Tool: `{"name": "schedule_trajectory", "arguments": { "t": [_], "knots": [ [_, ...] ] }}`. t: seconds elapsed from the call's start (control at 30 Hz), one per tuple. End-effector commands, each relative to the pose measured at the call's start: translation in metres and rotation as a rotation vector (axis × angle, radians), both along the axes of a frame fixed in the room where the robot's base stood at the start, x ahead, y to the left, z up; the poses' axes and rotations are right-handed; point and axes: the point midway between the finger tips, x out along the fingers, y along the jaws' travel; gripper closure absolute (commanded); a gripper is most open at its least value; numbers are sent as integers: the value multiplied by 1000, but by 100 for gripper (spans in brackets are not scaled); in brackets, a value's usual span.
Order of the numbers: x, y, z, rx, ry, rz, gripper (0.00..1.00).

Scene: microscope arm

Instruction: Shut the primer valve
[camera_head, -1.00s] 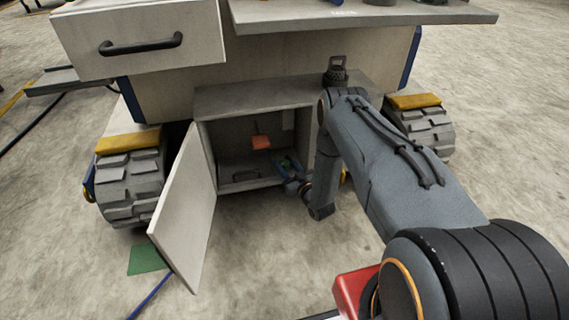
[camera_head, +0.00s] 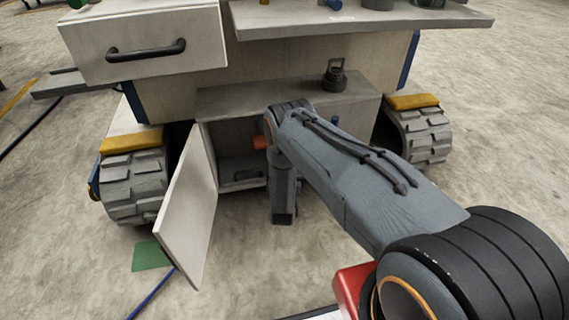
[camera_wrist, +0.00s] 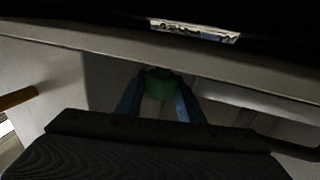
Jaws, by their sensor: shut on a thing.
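An orange block-like part (camera_head: 260,142), possibly the primer valve's handle, shows inside the open cabinet, just left of my arm. An orange-brown bar (camera_wrist: 17,98) shows at the left edge of the wrist view; I cannot tell if it is the same part. In the wrist view my gripper (camera_wrist: 160,88) has its two blue fingers shut on a green round piece (camera_wrist: 159,82). It is apart from the orange-brown bar. In the head view my arm hides the gripper and the right part of the cabinet's inside.
The cabinet (camera_head: 235,98) has its door (camera_head: 188,210) swung open at the left. A dark handle (camera_head: 242,178) lies low inside it. An open drawer (camera_head: 145,45) juts out above left. A small blue part (camera_head: 335,121) shows right of my arm.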

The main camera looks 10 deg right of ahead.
Motion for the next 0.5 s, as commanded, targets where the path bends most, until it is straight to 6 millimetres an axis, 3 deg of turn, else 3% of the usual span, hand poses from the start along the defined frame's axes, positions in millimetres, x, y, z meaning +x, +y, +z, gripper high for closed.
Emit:
{"name": "schedule_trajectory", "arguments": {
  "t": [0.4,0.43,0.5],
  "knots": [
    [-1,0,-2,0,4,-7,88],
    [-1,0,-2,0,4,-7,62],
    [-1,0,-1,0,3,-7,50]
  ]
}}
